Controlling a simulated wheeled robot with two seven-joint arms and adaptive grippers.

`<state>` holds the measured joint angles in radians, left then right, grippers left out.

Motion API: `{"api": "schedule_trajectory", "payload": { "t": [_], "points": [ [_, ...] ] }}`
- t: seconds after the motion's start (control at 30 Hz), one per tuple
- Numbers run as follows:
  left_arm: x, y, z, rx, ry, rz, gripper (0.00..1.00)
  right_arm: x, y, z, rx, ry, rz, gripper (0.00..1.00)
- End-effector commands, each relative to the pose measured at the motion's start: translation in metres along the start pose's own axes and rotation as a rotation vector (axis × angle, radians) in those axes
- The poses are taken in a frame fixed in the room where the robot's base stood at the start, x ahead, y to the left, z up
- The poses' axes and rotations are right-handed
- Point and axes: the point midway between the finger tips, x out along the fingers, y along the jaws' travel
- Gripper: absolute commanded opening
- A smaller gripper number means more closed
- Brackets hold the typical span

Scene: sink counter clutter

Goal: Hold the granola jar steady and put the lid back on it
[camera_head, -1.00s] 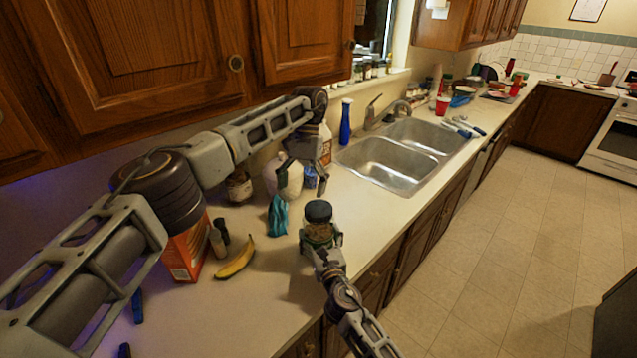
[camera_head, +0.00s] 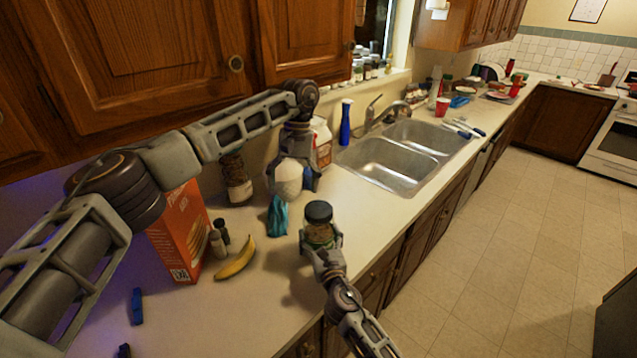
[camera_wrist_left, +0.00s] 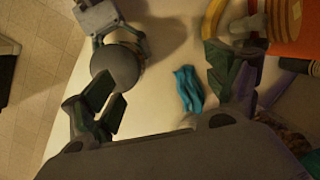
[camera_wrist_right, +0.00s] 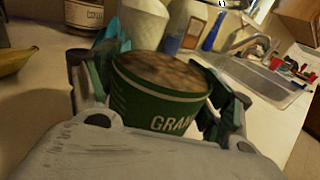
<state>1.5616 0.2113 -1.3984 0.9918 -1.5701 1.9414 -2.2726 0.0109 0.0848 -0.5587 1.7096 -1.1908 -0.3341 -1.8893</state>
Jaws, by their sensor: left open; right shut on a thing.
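The granola jar (camera_head: 319,234) stands near the counter's front edge, with a green label in the right wrist view (camera_wrist_right: 150,105). My right gripper (camera_head: 321,246) is shut around its lower part. The dark round lid (camera_head: 318,211) sits on top of the jar and shows as a grey disc in the left wrist view (camera_wrist_left: 116,67). How tightly it is seated I cannot tell. In the right wrist view brown granola shows above the label, but no lid. My left gripper (camera_head: 294,186) is open and empty, behind the jar and apart from it.
A teal cloth (camera_head: 278,215) lies between the jar and a white rounded container (camera_head: 288,180) near my left gripper. A banana (camera_head: 236,260), an orange box (camera_head: 181,240) and small bottles are to the left. A blue bottle (camera_head: 345,124) stands by the sink (camera_head: 390,165).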

Motion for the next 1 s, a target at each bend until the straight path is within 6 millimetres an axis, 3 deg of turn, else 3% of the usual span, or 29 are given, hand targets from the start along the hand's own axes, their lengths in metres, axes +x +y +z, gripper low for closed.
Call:
{"api": "schedule_trajectory", "payload": {
  "t": [1.0],
  "points": [
    [-0.006,0.017,0.011,-0.727,0.075,0.053,0.87,0.000,0.000,0.000,0.000,0.000,0.000,0.13]
  ]
}}
